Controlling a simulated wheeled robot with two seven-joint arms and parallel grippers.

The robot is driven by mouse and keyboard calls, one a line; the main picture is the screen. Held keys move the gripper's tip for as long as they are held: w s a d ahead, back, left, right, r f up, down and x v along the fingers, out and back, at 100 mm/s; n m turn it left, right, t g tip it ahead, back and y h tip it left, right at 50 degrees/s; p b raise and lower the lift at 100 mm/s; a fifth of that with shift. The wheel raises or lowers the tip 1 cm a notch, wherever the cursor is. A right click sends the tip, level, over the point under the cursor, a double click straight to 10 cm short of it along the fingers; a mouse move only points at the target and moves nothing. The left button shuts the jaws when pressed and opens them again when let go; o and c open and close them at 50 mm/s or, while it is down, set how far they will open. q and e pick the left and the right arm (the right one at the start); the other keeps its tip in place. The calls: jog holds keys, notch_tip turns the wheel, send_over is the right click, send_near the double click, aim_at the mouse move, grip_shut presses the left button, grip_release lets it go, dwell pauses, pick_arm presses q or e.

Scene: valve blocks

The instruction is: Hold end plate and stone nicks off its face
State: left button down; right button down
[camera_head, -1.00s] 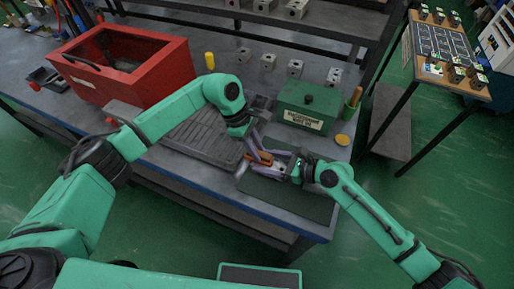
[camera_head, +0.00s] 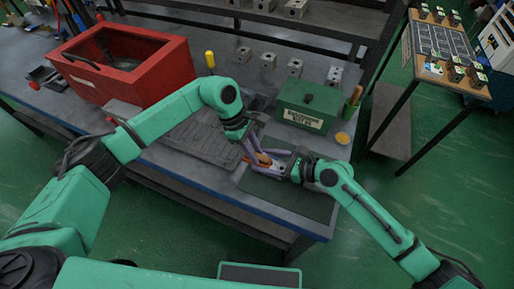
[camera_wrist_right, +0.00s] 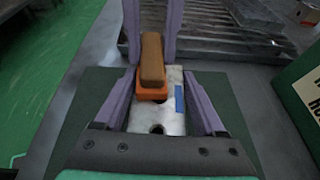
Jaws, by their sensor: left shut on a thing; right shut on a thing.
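The end plate (camera_wrist_right: 165,120) is a grey metal block with a round hole near its front and a blue mark at its right edge. My right gripper (camera_wrist_right: 158,92) is shut on it, one purple finger along each side, above the dark green mat (camera_wrist_right: 88,125). The stone (camera_wrist_right: 152,55), brown above and orange below, is on or just over the plate's upper face; contact is hard to tell. My left gripper (camera_head: 257,161) is shut on the stone, its fingers coming from the far side. The stone also shows small in the head view (camera_head: 263,158). Nicks cannot be made out.
A ribbed grey tray (camera_head: 190,140) lies left of the mat. A green box (camera_head: 308,104) stands behind my right gripper, with a yellow round dish (camera_head: 342,138) and a green cup (camera_head: 351,112) beside it. A red cabinet (camera_head: 120,65) stands at the back left. Several metal blocks line the back.

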pick_arm(q)
jog(key=shift+w+d, duration=0.25)
jog(key=shift+w, duration=0.3)
jog(key=shift+w+d, duration=0.2)
jog(key=shift+w, duration=0.35)
jog(key=shift+s+a, duration=0.25)
jog(key=shift+s, duration=0.3)
jog(key=shift+s+a, duration=0.2)
jog(key=shift+s, duration=0.35)
jog(key=shift+w+d, duration=0.25)
jog(key=shift+w, duration=0.3)
jog(key=shift+w+d, duration=0.2)
jog(key=shift+w, duration=0.35)
jog(key=shift+s+a, duration=0.25)
jog(key=shift+s, duration=0.3)
jog(key=shift+s+a, duration=0.2)
jog(key=shift+s, duration=0.35)
jog(key=shift+w+d, duration=0.25)
jog(key=shift+w, duration=0.3)
jog(key=shift+w+d, duration=0.2)
jog(key=shift+w, duration=0.35)
jog(key=shift+s+a, duration=0.2)
jog(key=shift+s, duration=0.35)
notch_tip(320, 180, up, 7)
